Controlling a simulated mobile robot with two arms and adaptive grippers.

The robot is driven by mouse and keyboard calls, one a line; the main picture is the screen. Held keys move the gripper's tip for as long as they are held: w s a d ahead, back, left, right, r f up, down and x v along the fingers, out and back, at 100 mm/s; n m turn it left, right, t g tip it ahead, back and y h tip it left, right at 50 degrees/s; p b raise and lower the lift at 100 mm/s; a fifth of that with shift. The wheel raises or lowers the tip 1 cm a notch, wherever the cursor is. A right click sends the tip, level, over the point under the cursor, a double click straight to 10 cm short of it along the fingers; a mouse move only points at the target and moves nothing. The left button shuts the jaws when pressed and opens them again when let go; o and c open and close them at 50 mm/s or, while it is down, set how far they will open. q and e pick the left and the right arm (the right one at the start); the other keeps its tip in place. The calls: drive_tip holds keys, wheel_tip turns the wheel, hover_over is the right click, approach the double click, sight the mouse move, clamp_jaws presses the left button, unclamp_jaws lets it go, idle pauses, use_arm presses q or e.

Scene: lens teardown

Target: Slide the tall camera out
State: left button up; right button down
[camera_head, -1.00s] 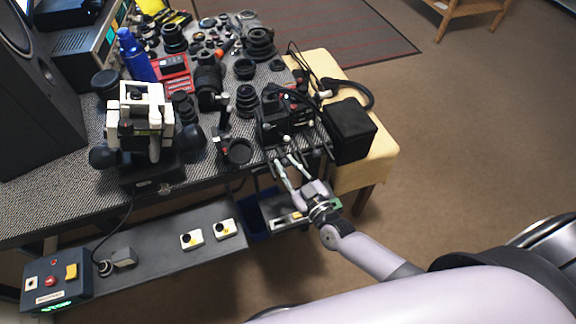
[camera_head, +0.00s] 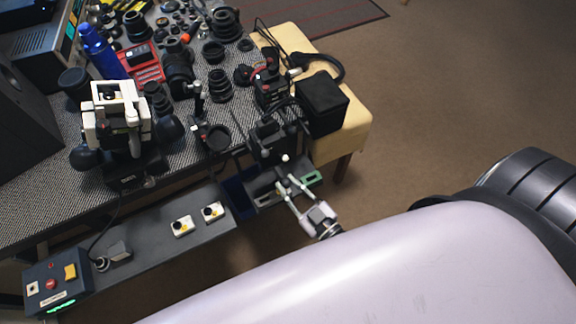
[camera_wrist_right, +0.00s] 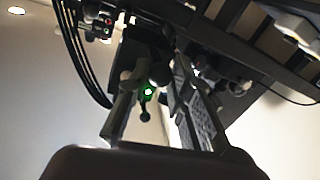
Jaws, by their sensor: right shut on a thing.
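The tall camera (camera_head: 268,138) looks like a dark block with knobs at the table's front edge, in front of a black stand with red parts (camera_head: 270,88). My right gripper (camera_head: 287,184) reaches up to it from the front, and its fingers are shut on its near side. In the right wrist view the fingers (camera_wrist_right: 160,118) stand on either side of dark camera parts (camera_wrist_right: 150,48), with a small green light between them. The exact contact is hard to make out. My left gripper is not in view.
A black box (camera_head: 322,104) stands on the yellow-covered stool (camera_head: 350,130) to the right, with cables behind. Lenses and a white device (camera_head: 118,112) crowd the grey table. A low shelf (camera_head: 150,255) holds a control box (camera_head: 57,282). Floor to the right is clear.

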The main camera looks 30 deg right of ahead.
drive_tip(key=c, duration=1.8)
unclamp_jaws()
drive_tip(key=shift+s+f, duration=0.2)
drive_tip(key=shift+s, duration=0.05)
drive_tip(key=shift+c, duration=0.2)
drive_tip(key=shift+o, duration=0.7)
drive_tip(key=shift+s+r, duration=0.1)
drive_tip(key=shift+r, duration=0.05)
drive_tip(key=v, duration=1.2)
